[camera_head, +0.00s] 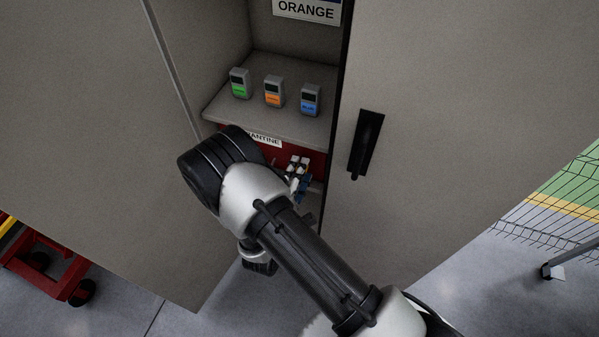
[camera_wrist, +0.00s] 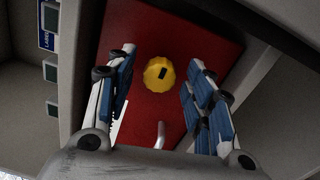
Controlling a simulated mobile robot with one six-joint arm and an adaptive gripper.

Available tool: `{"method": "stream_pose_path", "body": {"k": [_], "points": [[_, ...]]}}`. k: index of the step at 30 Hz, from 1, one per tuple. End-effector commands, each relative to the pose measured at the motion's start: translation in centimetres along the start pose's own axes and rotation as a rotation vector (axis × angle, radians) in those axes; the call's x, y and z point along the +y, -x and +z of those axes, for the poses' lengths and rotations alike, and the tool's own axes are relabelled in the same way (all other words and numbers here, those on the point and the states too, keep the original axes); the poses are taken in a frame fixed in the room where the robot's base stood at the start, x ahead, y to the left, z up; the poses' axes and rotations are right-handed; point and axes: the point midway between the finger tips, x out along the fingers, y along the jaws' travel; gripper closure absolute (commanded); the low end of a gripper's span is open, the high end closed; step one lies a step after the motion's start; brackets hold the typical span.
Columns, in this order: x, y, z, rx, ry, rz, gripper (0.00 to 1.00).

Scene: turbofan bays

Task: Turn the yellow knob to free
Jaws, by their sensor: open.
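The yellow knob (camera_wrist: 159,74) shows in the wrist view on a red panel (camera_wrist: 150,30). It has a scalloped rim and a dark mark near its middle. My gripper (camera_wrist: 158,80) is open, with one blue-padded finger to the left of the knob and one to the right. Both fingers look apart from the knob, though the depth between them is hard to judge. In the head view my gripper (camera_head: 298,178) reaches into the lower part of the cabinet, partly behind my arm. The knob is hidden there.
A grey shelf (camera_head: 290,125) above my gripper holds three small devices with green, orange (camera_head: 273,92) and blue labels. A cabinet door (camera_head: 420,130) with a black handle stands to the right. A metal lever or pin (camera_wrist: 160,134) sits below the knob. A red cart (camera_head: 45,268) is at left.

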Motion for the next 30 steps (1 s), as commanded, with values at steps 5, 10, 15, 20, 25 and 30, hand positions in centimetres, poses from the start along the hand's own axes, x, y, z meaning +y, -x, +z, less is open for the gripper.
{"method": "stream_pose_path", "body": {"k": [5, 10, 15, 20, 25, 30], "points": [[0.0, 0.1, 0.0, 0.001, 0.000, 0.000, 0.52], [0.0, 2.0, -0.2, 0.007, 0.002, 0.000, 0.52], [0.0, 5.7, -0.2, 0.009, 0.002, 0.000, 0.52], [0.0, 8.9, -0.2, 0.007, 0.002, 0.001, 0.52], [0.0, 11.2, -0.1, 0.004, 0.001, 0.000, 0.52], [0.0, 12.0, 0.0, 0.000, 0.000, 0.000, 0.52]]}}
